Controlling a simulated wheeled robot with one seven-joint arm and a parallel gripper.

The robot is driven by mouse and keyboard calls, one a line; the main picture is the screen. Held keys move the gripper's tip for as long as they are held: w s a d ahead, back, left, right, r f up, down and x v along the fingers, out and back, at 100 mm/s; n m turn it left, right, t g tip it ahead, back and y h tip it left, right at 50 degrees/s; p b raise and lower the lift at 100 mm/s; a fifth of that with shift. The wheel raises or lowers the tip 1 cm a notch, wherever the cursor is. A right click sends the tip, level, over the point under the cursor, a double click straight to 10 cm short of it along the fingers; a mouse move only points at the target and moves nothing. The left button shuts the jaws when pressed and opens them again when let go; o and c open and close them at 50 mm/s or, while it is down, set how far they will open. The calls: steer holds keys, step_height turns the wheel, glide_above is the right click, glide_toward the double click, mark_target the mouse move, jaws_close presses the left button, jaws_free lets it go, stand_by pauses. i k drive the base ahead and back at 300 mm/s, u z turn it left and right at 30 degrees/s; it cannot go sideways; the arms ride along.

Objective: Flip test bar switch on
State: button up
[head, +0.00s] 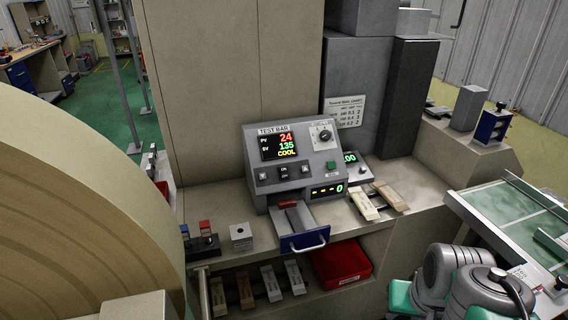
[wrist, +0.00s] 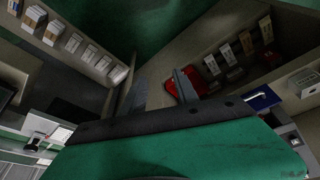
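The test bar unit (head: 310,165) is a grey box on the bench in the head view. Its "TEST BAR" screen (head: 280,146) is lit and reads 24, 135 and COOL. Below the screen is a row of small dark controls (head: 284,172); the middle one seems marked "ON", but its switch position is too small to tell. A round knob (head: 325,135) and a green button (head: 331,165) are to the right. My gripper (wrist: 160,92) shows in the wrist view, its two fingers apart and nothing between them. It is away from the unit; the row of controls is not visible there.
A blue drawer (head: 305,241) with a handle sticks out below the unit. A red bin (head: 340,264) and several wrapped sticks lie on the lower shelf. A large beige roll (head: 80,200) fills the left. A green-topped table (head: 515,215) is at right, near my arm.

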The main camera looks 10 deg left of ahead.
mark_target(283, 169)
steer(key=u, duration=0.45)
steer(key=i, duration=0.9)
steer(key=u, duration=0.55)
